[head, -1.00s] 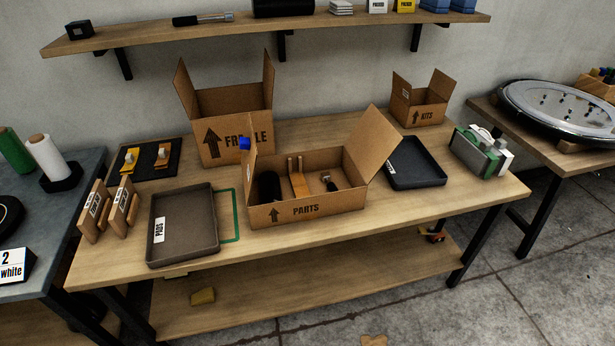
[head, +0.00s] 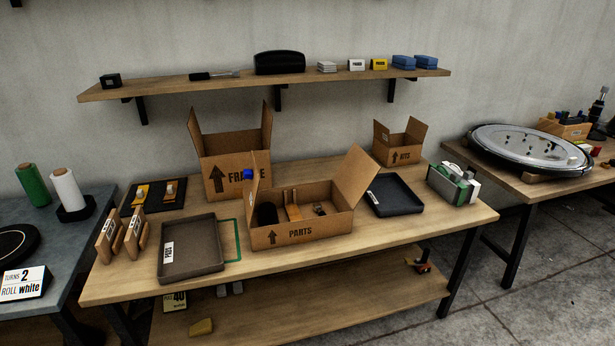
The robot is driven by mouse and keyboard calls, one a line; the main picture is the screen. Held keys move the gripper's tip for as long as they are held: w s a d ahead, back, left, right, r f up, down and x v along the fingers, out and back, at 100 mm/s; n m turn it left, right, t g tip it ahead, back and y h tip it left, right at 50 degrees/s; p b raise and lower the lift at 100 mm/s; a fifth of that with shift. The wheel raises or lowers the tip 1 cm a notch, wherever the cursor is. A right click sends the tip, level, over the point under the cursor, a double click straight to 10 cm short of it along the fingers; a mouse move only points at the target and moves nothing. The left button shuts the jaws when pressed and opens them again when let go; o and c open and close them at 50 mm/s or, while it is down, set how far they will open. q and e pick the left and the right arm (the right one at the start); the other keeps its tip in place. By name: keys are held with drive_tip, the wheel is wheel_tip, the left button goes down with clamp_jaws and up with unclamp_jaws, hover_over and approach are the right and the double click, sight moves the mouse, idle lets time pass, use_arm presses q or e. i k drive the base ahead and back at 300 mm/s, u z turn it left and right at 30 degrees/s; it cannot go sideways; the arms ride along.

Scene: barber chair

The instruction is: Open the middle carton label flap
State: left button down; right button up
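Three cardboard cartons stand on the wooden workbench. The PARTS carton (head: 301,234) is at the front between the other two, with its left flap (head: 252,178) and right flap (head: 351,176) standing up and its top open. A black item, a wood-coloured item and a small dark tool lie inside it. A small blue piece (head: 248,174) shows at its left flap. The FRAGILE carton (head: 232,160) stands behind to the left and the KITS carton (head: 399,150) behind to the right, both with raised flaps. Neither of my grippers is in view.
A brown PADS tray (head: 191,249) lies left of the PARTS carton, and a black tray (head: 394,195) lies right. A tape dispenser (head: 454,186) stands at the bench's right end. A shelf (head: 270,86) hangs above. Bare bench top (head: 415,222) shows at the front right.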

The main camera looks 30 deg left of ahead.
sight(251, 175)
drive_tip(key=z, duration=0.45)
drive_tip(key=i, duration=0.75)
drive_tip(key=u, duration=0.5)
drive_tip(key=i, duration=0.7)
drive_tip(key=u, duration=0.85)
